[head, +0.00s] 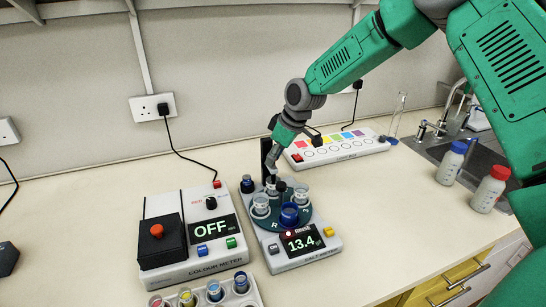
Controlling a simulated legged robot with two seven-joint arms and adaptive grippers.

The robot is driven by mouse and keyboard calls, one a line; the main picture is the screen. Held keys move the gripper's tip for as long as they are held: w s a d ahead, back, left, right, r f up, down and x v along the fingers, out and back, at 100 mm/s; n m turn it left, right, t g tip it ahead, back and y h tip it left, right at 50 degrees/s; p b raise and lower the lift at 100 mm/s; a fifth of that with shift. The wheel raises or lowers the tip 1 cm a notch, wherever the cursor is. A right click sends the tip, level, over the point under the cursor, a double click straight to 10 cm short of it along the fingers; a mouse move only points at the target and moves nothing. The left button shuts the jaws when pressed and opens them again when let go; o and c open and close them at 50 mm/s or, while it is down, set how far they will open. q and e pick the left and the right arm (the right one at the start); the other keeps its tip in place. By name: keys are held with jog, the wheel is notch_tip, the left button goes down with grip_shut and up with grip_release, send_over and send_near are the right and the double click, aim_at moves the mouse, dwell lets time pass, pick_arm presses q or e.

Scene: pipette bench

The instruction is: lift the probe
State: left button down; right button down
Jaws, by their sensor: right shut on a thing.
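The salt meter (329,254) stands at the centre of the bench, its display reading 13.4. Its dark green round plate (272,224) holds several clear cups and a blue one (289,214). My right gripper (272,172) reaches down at the rear of this plate, shut on the probe, which is a small dark piece mostly hidden by the fingers and cups. I cannot tell whether the probe's tip is inside a cup. A black upright post (266,152) stands just behind the gripper. My left gripper is not in view.
The colour meter (178,270), showing OFF, stands to the left, with a rack of coloured vials (241,300) in front. A white strip with coloured squares (345,153) lies behind. Two bottles, blue-capped (450,168) and red-capped (487,193), stand by the sink. The bench's right front is clear.

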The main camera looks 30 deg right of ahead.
jog(key=r+p, duration=0.1)
jog(key=r, duration=0.2)
jog(key=r+p, duration=0.2)
jog(key=r, duration=0.1)
jog(key=shift+w+p, duration=0.2)
jog(key=shift+p, duration=0.1)
jog(key=shift+w, duration=0.3)
jog(key=c, duration=1.6)
grip_release()
jog(key=shift+s+f, duration=0.1)
jog(key=shift+s, duration=0.25)
jog(key=v, duration=1.2)
jog(key=shift+f, duration=0.1)
